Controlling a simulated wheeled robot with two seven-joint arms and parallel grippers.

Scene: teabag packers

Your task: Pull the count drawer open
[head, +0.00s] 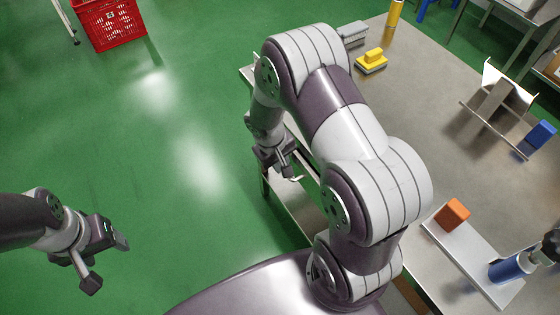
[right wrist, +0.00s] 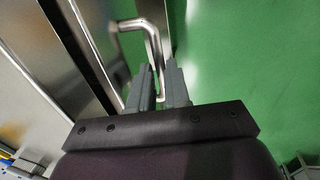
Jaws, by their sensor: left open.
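The count drawer's bent steel bar handle (right wrist: 150,38) stands out from a metal front in the right wrist view. My right gripper (right wrist: 160,85) has one finger on each side of the bar, which fills the narrow gap between them. In the head view this gripper (head: 286,166) is at the left edge of the steel table (head: 400,120). My arm hides most of the drawer, and I cannot tell how far it stands open. My left gripper (head: 107,264) is open and empty over the green floor, far from the table.
The table carries a yellow-topped block (head: 371,60), an orange block (head: 452,214) on a white board (head: 470,255), a blue cylinder (head: 510,267) and a metal stand (head: 497,108). A red crate (head: 108,25) stands at the back left. The floor left of the table is clear.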

